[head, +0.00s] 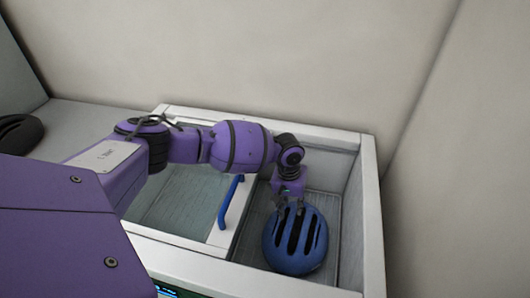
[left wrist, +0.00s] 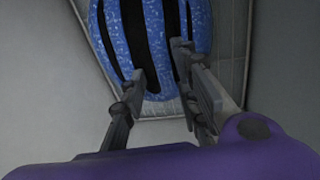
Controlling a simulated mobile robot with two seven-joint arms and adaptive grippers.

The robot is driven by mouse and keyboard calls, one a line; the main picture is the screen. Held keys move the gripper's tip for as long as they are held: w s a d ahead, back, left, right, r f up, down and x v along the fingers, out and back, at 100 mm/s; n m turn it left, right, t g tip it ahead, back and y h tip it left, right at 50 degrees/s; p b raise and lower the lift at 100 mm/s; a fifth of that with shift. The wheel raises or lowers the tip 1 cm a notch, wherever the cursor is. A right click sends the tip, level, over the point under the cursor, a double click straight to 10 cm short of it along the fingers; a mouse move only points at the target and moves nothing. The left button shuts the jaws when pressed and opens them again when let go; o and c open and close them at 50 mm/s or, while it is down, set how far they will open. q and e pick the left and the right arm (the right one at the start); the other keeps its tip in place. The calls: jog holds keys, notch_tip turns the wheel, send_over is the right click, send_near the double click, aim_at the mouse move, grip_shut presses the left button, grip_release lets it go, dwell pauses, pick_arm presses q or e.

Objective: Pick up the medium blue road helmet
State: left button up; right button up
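The blue road helmet (head: 295,240) with long black vents lies in the right-hand compartment of a white bin (head: 372,215). In the left wrist view the helmet (left wrist: 152,40) fills the top middle, its upper part cut off. My left gripper (head: 292,207) is at the helmet's far end in the head view, pointing down. In the left wrist view its two fingers (left wrist: 160,62) are apart, with a blue rib of the helmet showing between the tips. I cannot tell whether they touch it. My right gripper is not in view.
A sliding glass lid (head: 185,205) with a blue handle (head: 230,201) covers the left part of the bin, beside my arm. The bin's walls stand close around the helmet. A dark rounded object (head: 20,134) lies at the far left.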

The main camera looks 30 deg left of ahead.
aim_at(292, 216)
pick_arm(q)
jog(key=shift+f, duration=0.45)
jog(key=f, duration=0.4)
jog(key=shift+w+d+f, duration=0.15)
jog(key=shift+w+d, duration=0.05)
jog(key=shift+c, duration=0.2)
grip_shut()
